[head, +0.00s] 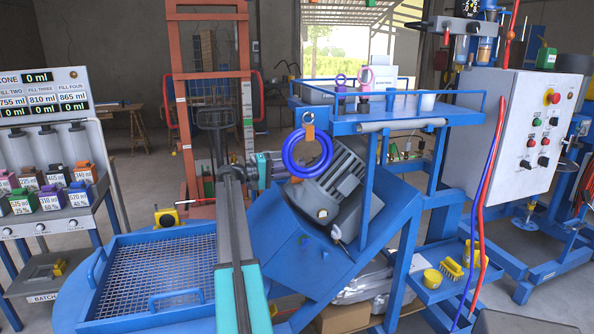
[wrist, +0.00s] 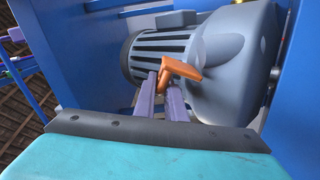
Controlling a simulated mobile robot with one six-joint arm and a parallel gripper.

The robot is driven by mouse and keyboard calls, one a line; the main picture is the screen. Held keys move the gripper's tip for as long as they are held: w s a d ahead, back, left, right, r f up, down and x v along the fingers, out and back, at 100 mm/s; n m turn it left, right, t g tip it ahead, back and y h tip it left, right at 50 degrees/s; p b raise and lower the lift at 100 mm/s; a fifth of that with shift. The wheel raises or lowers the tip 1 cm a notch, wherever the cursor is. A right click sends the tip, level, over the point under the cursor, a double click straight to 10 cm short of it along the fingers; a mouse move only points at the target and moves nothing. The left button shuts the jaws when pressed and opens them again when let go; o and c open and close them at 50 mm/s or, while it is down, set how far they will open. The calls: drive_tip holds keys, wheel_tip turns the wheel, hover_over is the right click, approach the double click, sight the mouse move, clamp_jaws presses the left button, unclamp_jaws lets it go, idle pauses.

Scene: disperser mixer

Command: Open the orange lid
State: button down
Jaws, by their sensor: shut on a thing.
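A small orange piece (wrist: 180,72), with a flat plate and a bent lower part, shows in the wrist view in front of a grey ribbed motor (wrist: 165,50). I take it for the orange lid. My gripper (wrist: 163,88) is shut on its lower part, one finger on each side. In the head view my gripper (head: 277,166) is beside the motor (head: 335,185), its fingertips partly hidden by a blue ring (head: 307,168). An orange tab (head: 309,132) shows at the top of that ring; I cannot tell whether it is the same piece.
A blue frame with a railed shelf (head: 400,108) stands above and right of the motor. A blue mesh tray (head: 150,270) is at lower left. A control cabinet (head: 530,125) with red and blue hoses is on the right. A filling rack (head: 50,140) stands far left.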

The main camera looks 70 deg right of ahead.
drive_tip(key=shift+w+d+f+n+p, duration=0.15)
drive_tip(key=shift+w+d+n+p, duration=0.15)
drive_tip(key=shift+n, duration=0.65)
drive_tip(key=shift+w+d+f+n+p, duration=0.15)
drive_tip(key=shift+w+d+n, duration=0.2)
drive_tip(key=shift+n, duration=0.6)
drive_tip(key=shift+s, duration=0.1)
drive_tip(key=c, duration=1.9)
unclamp_jaws()
drive_tip(key=shift+o, duration=0.2)
drive_tip(key=shift+f, duration=0.25)
drive_tip(key=shift+a, duration=0.15)
